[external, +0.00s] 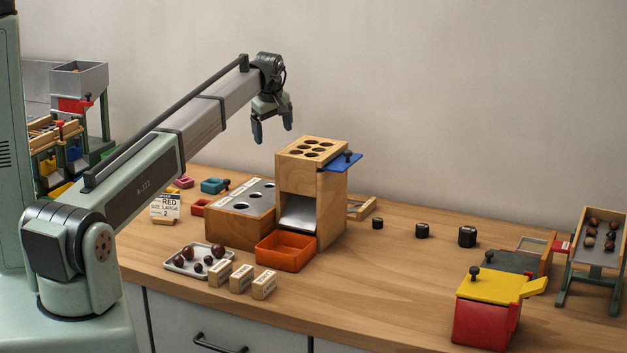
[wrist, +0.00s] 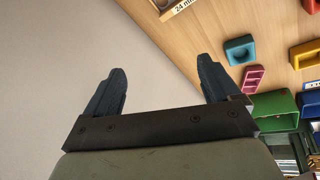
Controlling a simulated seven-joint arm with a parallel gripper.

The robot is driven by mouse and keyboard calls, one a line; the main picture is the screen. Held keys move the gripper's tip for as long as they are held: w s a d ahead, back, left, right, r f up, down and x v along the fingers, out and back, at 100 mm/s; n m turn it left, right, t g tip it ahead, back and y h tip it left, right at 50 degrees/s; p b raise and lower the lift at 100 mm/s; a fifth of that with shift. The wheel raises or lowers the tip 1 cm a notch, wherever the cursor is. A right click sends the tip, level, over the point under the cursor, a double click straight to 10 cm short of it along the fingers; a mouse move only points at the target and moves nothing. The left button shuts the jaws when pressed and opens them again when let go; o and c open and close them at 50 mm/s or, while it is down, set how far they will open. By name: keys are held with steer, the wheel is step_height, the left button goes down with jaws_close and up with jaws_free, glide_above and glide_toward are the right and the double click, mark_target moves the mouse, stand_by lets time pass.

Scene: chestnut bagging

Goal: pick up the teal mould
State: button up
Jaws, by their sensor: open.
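The teal mould (external: 212,186) is a small square block with a hollow. It lies on the wooden table at the left, behind the wooden box with round holes. The wrist view shows it too (wrist: 241,49), beyond the right finger, with its opening facing up. My gripper (external: 272,126) is open and empty, high above the table behind the tall wooden tower. Its two dark fingers (wrist: 160,92) are spread in the wrist view, with nothing between them but wall and table edge. The mould stands well apart from the fingers.
A pink mould (wrist: 253,78) and a yellow mould (wrist: 305,54) lie near the teal one. The wooden tower (external: 330,205) with a blue slide and the holed box (external: 240,228) stand close by. A label stand (external: 165,207) is at the left.

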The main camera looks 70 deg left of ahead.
steer(key=s+a+f+n+g+h, duration=0.15)
steer(key=s+a, duration=0.25)
steer(key=s, duration=0.4)
steer(key=s+a+r+n+h, duration=0.1)
steer(key=s+a+n+h, duration=0.2)
steer(key=s, duration=0.4)
steer(key=y, duration=0.1)
glide_above(213, 181)
steer(key=f, duration=0.9)
steer(key=shift+w+a, duration=0.15)
steer(key=shift+a, duration=0.2)
steer(key=shift+d+f, duration=0.2)
steer(key=shift+f, duration=1.15)
steer(key=shift+d+f, duration=0.2)
steer(key=shift+f, duration=1.1)
steer(key=shift+c, duration=0.3)
steer(key=c, duration=1.1)
